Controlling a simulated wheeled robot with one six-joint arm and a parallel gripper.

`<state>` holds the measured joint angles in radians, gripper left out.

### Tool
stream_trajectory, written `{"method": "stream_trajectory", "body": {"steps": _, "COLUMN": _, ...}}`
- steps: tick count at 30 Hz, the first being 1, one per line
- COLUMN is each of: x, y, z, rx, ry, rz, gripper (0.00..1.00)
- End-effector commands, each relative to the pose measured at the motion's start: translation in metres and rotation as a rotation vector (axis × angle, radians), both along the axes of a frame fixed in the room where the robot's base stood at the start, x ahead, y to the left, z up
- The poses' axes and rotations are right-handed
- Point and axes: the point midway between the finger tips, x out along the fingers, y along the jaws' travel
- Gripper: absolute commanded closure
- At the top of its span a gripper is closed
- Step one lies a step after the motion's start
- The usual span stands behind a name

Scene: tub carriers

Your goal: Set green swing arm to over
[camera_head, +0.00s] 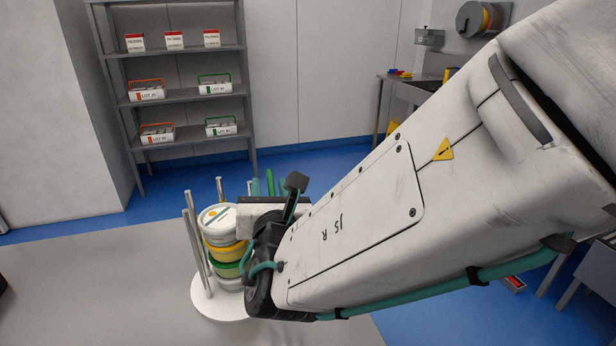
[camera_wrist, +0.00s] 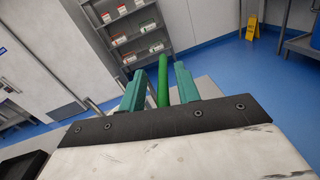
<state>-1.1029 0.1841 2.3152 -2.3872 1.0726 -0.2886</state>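The green swing arm (camera_wrist: 163,82) shows in the wrist view as a green bar between my gripper's two teal fingers. My gripper (camera_wrist: 160,70) is open, with a finger on each side of the bar and narrow gaps showing. In the head view the green bar (camera_head: 269,178) stands up between the fingertips of my gripper (camera_head: 268,188). The tub carrier has a white round base (camera_head: 205,305) and upright grey posts. A stack of tubs (camera_head: 222,250), with white, yellow and green bands, stands on it. My arm hides the carrier's right side and the lower end of the bar.
A grey shelf rack (camera_head: 180,97) with small boxes and carriers stands at the back wall. A bench (camera_head: 405,82) with a sink is at the back right. A yellow floor sign (camera_wrist: 252,28) stands far off in the wrist view. The floor left of the carrier is clear.

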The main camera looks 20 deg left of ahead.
Motion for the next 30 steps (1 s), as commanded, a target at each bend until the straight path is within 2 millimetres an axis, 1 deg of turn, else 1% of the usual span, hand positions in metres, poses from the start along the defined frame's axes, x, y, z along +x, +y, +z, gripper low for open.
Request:
{"method": "stream_trajectory", "body": {"steps": 5, "x": 0.001, "y": -0.002, "z": 0.000, "rx": 0.000, "ry": 0.000, "rz": -0.004, "gripper": 0.67}}
{"method": "stream_trajectory", "body": {"steps": 8, "x": -0.004, "y": -0.003, "z": 0.000, "rx": 0.000, "ry": -0.001, "rz": -0.003, "gripper": 0.67}}
{"method": "stream_trajectory", "body": {"steps": 11, "x": -0.016, "y": -0.009, "z": 0.000, "rx": 0.000, "ry": 0.001, "rz": -0.001, "gripper": 0.67}}
{"method": "stream_trajectory", "body": {"steps": 18, "x": -0.054, "y": -0.026, "z": 0.000, "rx": 0.002, "ry": 0.001, "rz": 0.002, "gripper": 0.67}}
{"method": "stream_trajectory", "body": {"steps": 21, "x": -0.064, "y": -0.031, "z": 0.000, "rx": 0.001, "ry": 0.000, "rz": 0.001, "gripper": 0.67}}
{"method": "stream_trajectory", "body": {"steps": 25, "x": -0.070, "y": -0.034, "z": 0.000, "rx": 0.000, "ry": 0.000, "rz": 0.001, "gripper": 0.67}}
{"method": "stream_trajectory", "body": {"steps": 30, "x": -0.071, "y": -0.035, "z": 0.000, "rx": 0.000, "ry": 0.000, "rz": 0.000, "gripper": 0.67}}
